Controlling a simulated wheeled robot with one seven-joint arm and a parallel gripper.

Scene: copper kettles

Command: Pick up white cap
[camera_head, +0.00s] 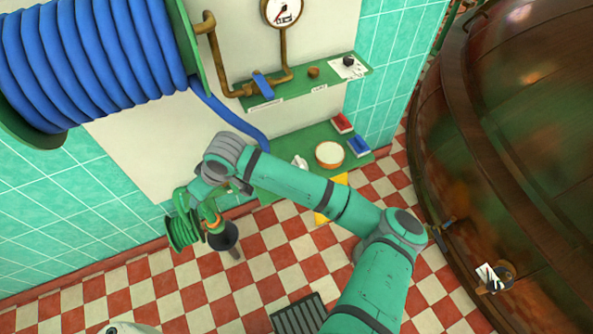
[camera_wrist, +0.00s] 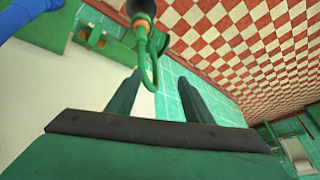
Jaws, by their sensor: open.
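I cannot tell for sure which thing is the white cap. A small whitish thing (camera_head: 300,162) lies on the lower green shelf in the head view, partly behind my arm. A round cream-topped thing (camera_head: 330,154) sits to its right. My gripper (camera_wrist: 159,77) is open in the wrist view, with nothing seen held between its two green fingers. A thin green hose loop (camera_wrist: 152,62) shows close to the fingertips. In the head view my gripper is left of the lower shelf, near a green hose coil, and hard to make out.
The green hose coil (camera_head: 184,231) and a dark funnel-like piece (camera_head: 222,236) are by my wrist. A blue hose reel (camera_head: 90,60) is at upper left. Red (camera_head: 341,122) and blue (camera_head: 359,146) brushes lie on the lower shelf (camera_head: 280,182). A copper kettle (camera_head: 520,130) fills the right.

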